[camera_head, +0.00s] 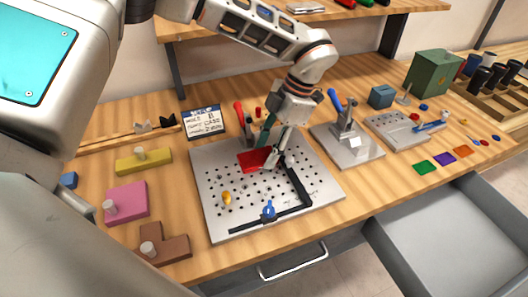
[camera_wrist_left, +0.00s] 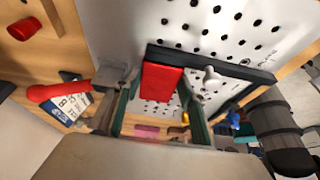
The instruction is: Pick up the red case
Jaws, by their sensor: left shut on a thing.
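The red case (camera_head: 252,160) lies at the perforated metal plate (camera_head: 215,180), near its back middle. My left gripper (camera_head: 272,148) reaches down over the plate from behind and is shut on the red case, partly covering its right end. In the left wrist view the red case (camera_wrist_left: 160,82) shows between the two fingers (camera_wrist_left: 158,112). I cannot tell whether it touches the plate or is slightly lifted. My right gripper is not in view.
A black L-shaped fence (camera_head: 293,185) with a blue knob (camera_head: 268,211) borders the plate. A red-handled clamp (camera_head: 240,115) stands close behind the case, and a blue-handled clamp (camera_head: 338,105) to the right. A label card (camera_head: 203,122) stands at the back left. An open drawer (camera_head: 450,230) juts out at front right.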

